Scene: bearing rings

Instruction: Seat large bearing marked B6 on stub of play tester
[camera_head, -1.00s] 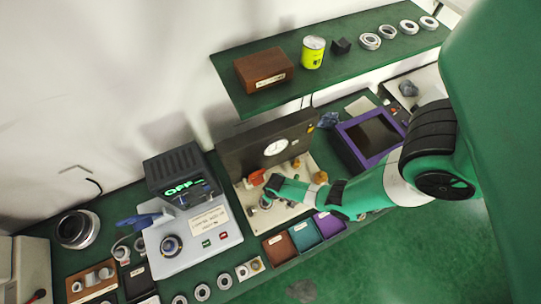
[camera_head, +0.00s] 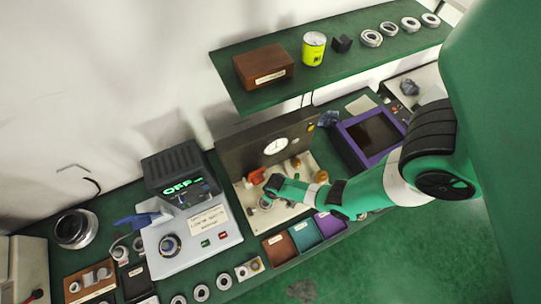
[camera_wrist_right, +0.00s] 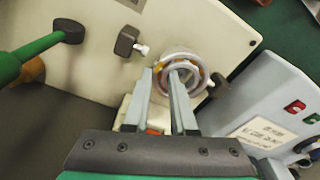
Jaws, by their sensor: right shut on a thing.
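The play tester is a pale plate (camera_head: 302,177) backed by a dark panel with a round dial (camera_head: 275,146). My right gripper (camera_head: 270,194) reaches over the plate's left part. In the right wrist view my right gripper (camera_wrist_right: 160,73) is shut on a bearing ring (camera_wrist_right: 182,62), its right finger across the bore and its left finger by the ring's left side. The ring is partly seen in the head view (camera_head: 265,203). It lies over or against the plate. The stub is hidden, so I cannot tell whether the ring is around it. No B6 mark is readable. My left gripper is out of view.
A grey heater unit (camera_head: 186,245) showing OFF stands left of the tester. Small coloured bins (camera_head: 305,235) lie in front, a purple-framed tray (camera_head: 372,137) to the right. Several rings sit on the upper shelf (camera_head: 350,65) and front bench edge. A dark knob (camera_wrist_right: 127,41) stands near the ring.

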